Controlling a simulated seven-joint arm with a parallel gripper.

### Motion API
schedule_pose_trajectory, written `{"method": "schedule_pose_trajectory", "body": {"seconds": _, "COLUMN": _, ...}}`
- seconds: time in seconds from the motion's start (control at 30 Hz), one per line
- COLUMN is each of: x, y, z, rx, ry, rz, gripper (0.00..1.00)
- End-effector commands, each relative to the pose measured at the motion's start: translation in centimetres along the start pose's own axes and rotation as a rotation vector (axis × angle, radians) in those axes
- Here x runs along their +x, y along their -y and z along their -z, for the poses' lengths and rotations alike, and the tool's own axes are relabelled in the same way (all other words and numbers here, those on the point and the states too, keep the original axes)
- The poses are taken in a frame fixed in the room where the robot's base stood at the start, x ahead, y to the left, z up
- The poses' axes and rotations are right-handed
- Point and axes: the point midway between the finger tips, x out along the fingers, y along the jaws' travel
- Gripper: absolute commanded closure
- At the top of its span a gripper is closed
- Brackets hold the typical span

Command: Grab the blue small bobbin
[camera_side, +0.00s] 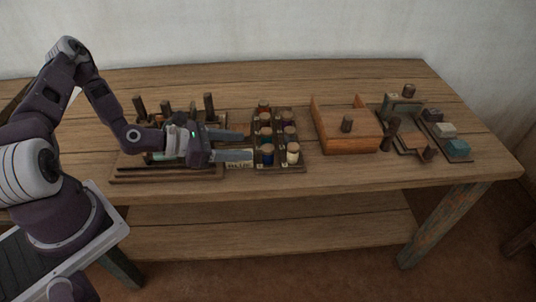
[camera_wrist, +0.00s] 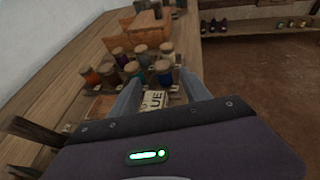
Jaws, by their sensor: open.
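The blue small bobbin (camera_side: 267,156), dark blue with a wooden top, stands upright in the near row of a bobbin rack (camera_side: 284,170). In the wrist view the blue bobbin (camera_wrist: 164,77) is just beyond the fingers and between their lines. A card reading "LUE" (camera_wrist: 154,100) lies in front of it, partly hidden. My gripper (camera_side: 251,145) is open and level, its fingers pointing right at the rack. In the wrist view my gripper (camera_wrist: 160,80) shows nothing held between its fingers. I cannot tell whether a fingertip touches a bobbin.
A cream bobbin (camera_side: 292,155) stands right of the blue one, and several others stand close around. A pegged wooden tray (camera_side: 125,178) lies under my wrist. A wooden box (camera_side: 350,144) and small blocks (camera_side: 458,149) are farther right. The front table strip is clear.

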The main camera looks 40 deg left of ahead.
Motion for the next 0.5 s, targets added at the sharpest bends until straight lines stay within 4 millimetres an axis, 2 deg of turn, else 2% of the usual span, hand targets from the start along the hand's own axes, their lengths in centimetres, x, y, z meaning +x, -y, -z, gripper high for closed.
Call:
{"method": "schedule_pose_trajectory", "body": {"seconds": 0.1, "x": 2.4, "y": 0.1, "z": 0.0, "rx": 0.009, "ry": -0.001, "rz": 0.003, "gripper": 0.45}}
{"method": "schedule_pose_trajectory", "body": {"seconds": 0.23, "x": 4.0, "y": 0.2, "z": 0.0, "rx": 0.009, "ry": -0.002, "rz": 0.003, "gripper": 0.45}}
{"method": "schedule_pose_trajectory", "body": {"seconds": 0.4, "x": 7.3, "y": 0.6, "z": -0.1, "rx": 0.011, "ry": -0.003, "rz": 0.005, "gripper": 0.45}}
{"method": "schedule_pose_trajectory", "body": {"seconds": 0.5, "x": 8.5, "y": 0.5, "z": 0.0, "rx": 0.009, "ry": -0.004, "rz": 0.003, "gripper": 0.45}}
